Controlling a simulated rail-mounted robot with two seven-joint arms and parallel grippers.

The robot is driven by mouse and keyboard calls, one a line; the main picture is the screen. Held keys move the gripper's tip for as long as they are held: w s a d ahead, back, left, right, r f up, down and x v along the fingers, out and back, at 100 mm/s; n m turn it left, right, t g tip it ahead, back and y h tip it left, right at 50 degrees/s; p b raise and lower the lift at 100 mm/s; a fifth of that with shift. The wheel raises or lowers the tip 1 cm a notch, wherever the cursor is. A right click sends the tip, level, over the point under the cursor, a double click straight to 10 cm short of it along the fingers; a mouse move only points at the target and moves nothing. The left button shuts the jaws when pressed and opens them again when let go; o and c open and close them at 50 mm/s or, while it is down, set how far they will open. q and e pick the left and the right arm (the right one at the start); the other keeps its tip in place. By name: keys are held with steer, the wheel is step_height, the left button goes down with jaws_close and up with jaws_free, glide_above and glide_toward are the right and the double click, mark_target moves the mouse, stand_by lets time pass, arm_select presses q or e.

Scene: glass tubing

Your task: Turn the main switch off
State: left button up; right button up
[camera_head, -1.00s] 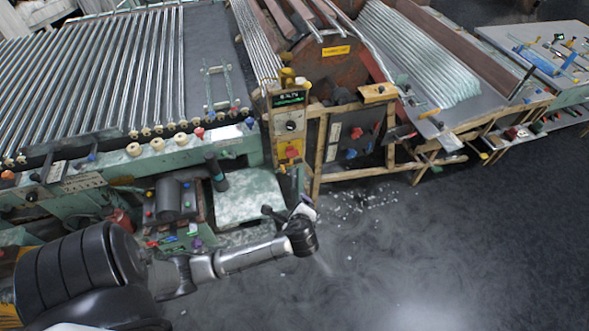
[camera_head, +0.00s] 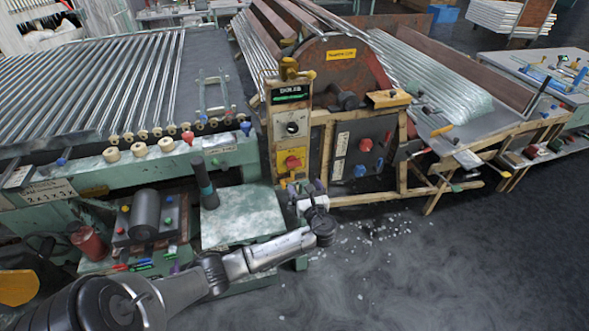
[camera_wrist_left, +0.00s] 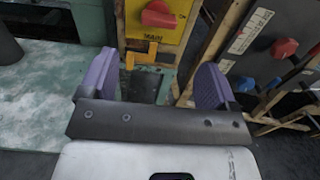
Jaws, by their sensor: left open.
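The main switch is a red rotary knob (camera_head: 293,162) on a yellow plate (camera_head: 283,174), low on the narrow control post. In the left wrist view, the red knob (camera_wrist_left: 160,13) is at the top, above the word MAIN, with its grip bar lying roughly crosswise. My left gripper (camera_head: 307,190) is just below and in front of the yellow plate in the head view. In the wrist view, its purple fingers (camera_wrist_left: 155,72) are wide apart with nothing between them. The knob lies beyond the fingertips, apart from them. My right gripper is not in view.
A black panel (camera_head: 358,153) with red and blue knobs sits right of the post, behind wooden framing. A pale green worn bench plate (camera_head: 243,217) lies left of the gripper. Above the switch are a dial (camera_head: 292,128) and a lit display (camera_head: 290,93). Dark floor is open at right.

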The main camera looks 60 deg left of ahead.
mark_target(295, 166)
arm_select(q)
steer(key=b+x, duration=0.3)
steer(key=x, duration=0.9)
steer(key=shift+a+b, duration=0.15)
steer(key=shift+b, duration=0.25)
steer(key=shift+c, duration=0.5)
steer(key=c, duration=0.8)
